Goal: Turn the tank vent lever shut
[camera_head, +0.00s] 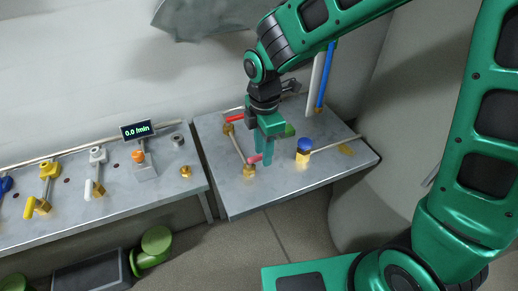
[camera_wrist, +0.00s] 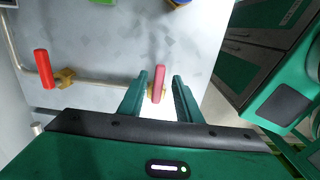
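My gripper (camera_head: 268,150) is over the right-hand bench, pointing down. In the wrist view my gripper (camera_wrist: 160,88) is open, with a finger on each side of a pink lever (camera_wrist: 159,82) on a brass valve. Gaps show between the lever and both fingers. In the head view the pink lever (camera_head: 255,159) shows just left of the fingers, partly hidden by them. A red lever (camera_wrist: 43,68) on another brass valve is to the left in the wrist view; in the head view this red lever (camera_head: 235,118) is behind. No label tells which is the tank vent lever.
A pipe (camera_wrist: 100,80) joins the two valves. A blue-topped brass fitting (camera_head: 304,148) stands right of my gripper. White and blue upright tubes (camera_head: 322,80) rise behind. The left bench (camera_head: 110,205) holds several valves and a display (camera_head: 136,131) reading 0.0 l/min.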

